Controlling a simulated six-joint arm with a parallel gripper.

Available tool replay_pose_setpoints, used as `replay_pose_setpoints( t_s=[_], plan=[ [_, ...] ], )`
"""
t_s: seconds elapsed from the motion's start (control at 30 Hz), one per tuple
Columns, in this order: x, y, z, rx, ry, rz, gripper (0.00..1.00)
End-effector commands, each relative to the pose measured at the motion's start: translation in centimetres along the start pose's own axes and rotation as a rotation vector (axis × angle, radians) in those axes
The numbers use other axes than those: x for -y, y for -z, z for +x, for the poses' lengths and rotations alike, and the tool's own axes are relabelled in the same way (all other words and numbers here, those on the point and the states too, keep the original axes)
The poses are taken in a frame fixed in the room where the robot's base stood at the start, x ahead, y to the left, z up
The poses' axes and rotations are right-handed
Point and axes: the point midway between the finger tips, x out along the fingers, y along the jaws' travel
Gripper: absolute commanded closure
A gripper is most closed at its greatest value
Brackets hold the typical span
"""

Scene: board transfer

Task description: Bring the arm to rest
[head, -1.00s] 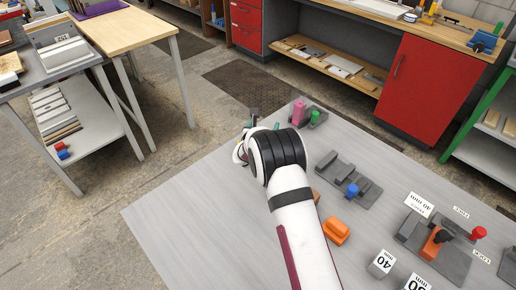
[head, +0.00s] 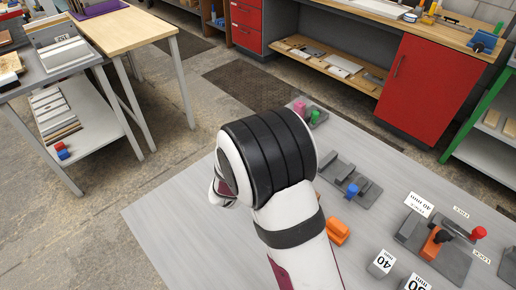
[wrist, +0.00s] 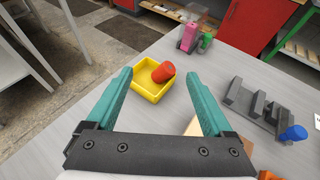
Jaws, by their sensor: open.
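My gripper (wrist: 158,92) shows in the wrist view with its two teal fingers spread wide apart and nothing between them. It is above the grey table (head: 165,215). Beyond the fingertips a yellow tray (wrist: 139,82) stands on the table, with a red cylinder (wrist: 163,73) lying tilted in it. In the head view my white and black arm hides the gripper and the tray.
A grey slotted fixture with a blue knob (wrist: 294,133) stands at the right. A pink and green device (wrist: 190,38) is at the far edge. Orange blocks (head: 337,232), number blocks (head: 382,263) and a clamp with a red knob (head: 478,233) are farther right. The table's left part is clear.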

Motion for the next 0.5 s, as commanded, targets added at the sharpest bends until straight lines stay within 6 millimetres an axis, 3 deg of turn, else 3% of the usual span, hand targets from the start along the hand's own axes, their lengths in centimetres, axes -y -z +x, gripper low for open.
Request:
replay_pose_setpoints(
  t_s=[0.33,0.37,0.43,0.47,0.5],
  plan=[
    [0.5,-0.3,0.0,0.002,0.017,0.022,0.14],
    [1.3,-0.8,-0.1,0.005,0.04,0.054,0.14],
    [4.9,-2.6,-1.0,0.021,0.15,0.207,0.14],
    [7.2,-3.5,-1.7,0.03,0.221,0.306,0.14],
    [10.8,-4.6,-3.1,0.049,0.333,0.467,0.14]
  ],
)
